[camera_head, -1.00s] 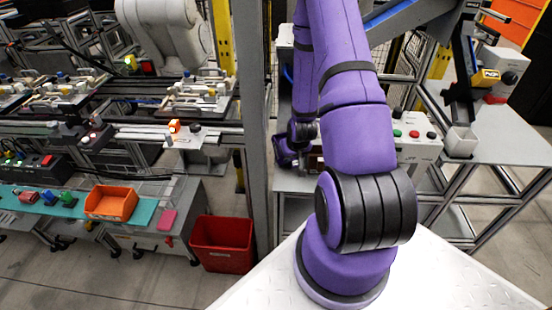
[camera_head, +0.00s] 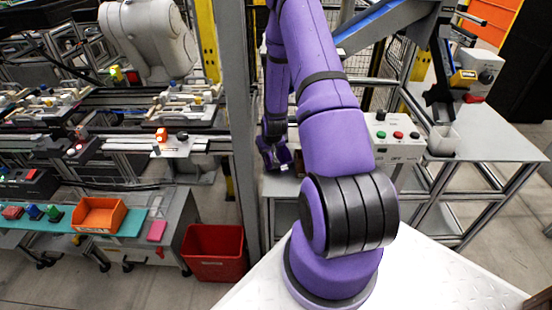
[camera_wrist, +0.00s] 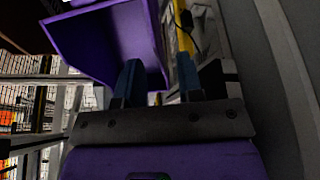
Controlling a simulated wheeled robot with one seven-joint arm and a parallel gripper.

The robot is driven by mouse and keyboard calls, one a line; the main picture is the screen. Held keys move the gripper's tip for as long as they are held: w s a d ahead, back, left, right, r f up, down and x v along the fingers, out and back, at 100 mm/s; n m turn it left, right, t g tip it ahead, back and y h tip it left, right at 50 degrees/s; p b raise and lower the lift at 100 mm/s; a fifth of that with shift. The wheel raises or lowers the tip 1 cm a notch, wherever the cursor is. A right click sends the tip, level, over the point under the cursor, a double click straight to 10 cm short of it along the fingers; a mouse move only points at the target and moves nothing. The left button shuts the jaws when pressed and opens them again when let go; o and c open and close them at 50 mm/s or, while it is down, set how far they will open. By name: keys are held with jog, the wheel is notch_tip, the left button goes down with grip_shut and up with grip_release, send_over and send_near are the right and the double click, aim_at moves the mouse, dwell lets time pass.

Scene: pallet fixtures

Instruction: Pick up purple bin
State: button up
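The purple bin (camera_wrist: 105,40) fills the upper left of the wrist view, close to my gripper, with its open inside partly showing. My gripper's two dark blue fingers (camera_wrist: 160,82) stand apart. The left finger overlaps the bin's inside and the right finger is beyond its right wall, so that wall appears between them. I see no clear contact of both fingers with the wall. In the head view my gripper (camera_head: 275,155) is small beside the grey post, partly behind my arm; the bin cannot be told apart from it there.
A grey post (camera_head: 240,130) stands close left of my arm. A red bin (camera_head: 213,253) is on the floor; an orange bin (camera_head: 100,215) is on the left bench.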

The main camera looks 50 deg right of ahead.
jog(key=shift+w+d, duration=0.1)
jog(key=shift+w, duration=0.1)
jog(key=shift+w+x, duration=0.15)
jog(key=shift+x, duration=1.2)
jog(key=shift+w+x, duration=0.15)
jog(key=shift+x, duration=1.2)
jog(key=shift+d+r, duration=0.1)
jog(key=shift+r, duration=0.05)
grip_shut()
